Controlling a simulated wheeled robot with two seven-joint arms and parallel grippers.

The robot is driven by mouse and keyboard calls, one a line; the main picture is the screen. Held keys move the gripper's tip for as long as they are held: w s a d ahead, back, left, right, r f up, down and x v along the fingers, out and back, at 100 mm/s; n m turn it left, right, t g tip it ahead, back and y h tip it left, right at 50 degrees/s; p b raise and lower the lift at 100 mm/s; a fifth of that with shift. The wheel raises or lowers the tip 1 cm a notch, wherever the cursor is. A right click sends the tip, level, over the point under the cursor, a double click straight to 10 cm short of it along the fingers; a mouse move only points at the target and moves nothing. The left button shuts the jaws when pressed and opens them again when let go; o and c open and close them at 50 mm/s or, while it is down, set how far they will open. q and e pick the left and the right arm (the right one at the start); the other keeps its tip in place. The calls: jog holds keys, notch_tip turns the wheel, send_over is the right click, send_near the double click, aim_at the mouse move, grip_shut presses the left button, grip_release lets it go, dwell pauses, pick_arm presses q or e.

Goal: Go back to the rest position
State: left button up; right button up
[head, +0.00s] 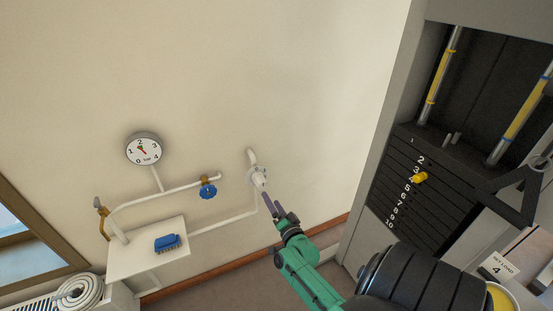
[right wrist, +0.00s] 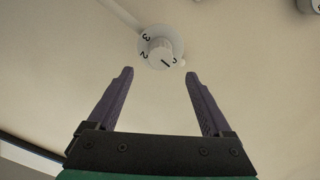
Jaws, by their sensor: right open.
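My right gripper (head: 273,205) is on a green arm that reaches up from the bottom of the head view. Its two purple fingers are apart and empty in the right wrist view (right wrist: 159,85). Just beyond the fingertips is a white numbered knob (head: 258,178) on the wall pipe. In the right wrist view the knob (right wrist: 161,47) shows the digits 1, 2 and 3, with a gap between it and the fingers. My left gripper does not show in either view.
A pressure gauge (head: 143,149), a blue valve wheel (head: 208,190) and white pipes are on the wall. A small shelf (head: 125,262) holds a blue brush (head: 168,243). A weight stack (head: 402,190) with a yellow pin stands at right, beside a black padded roller (head: 425,285).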

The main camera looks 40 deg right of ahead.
jog(key=v, duration=0.3)
jog(key=shift+s, duration=0.15)
dwell(0.3)
jog(key=s+a+f+n+g+y, duration=0.3)
jog(key=s+a+f+n+g, duration=0.15)
jog(key=f, duration=0.75)
jog(key=s+a+f+n+g+y, duration=0.25)
jog(key=s+a+f+n, duration=0.3)
jog(key=f, duration=0.55)
jog(key=s+a+f+n+g, duration=0.2)
jog(key=s+f, duration=0.4)
jog(key=s, duration=0.6)
jog(key=s+a+f+n+g, duration=0.1)
jog(key=s+f+n+g, duration=0.4)
jog(key=s, duration=0.7)
jog(key=shift+a+f+n+g, duration=0.3)
jog(key=shift+a+f+g, duration=0.1)
jog(key=shift+f+g, duration=0.55)
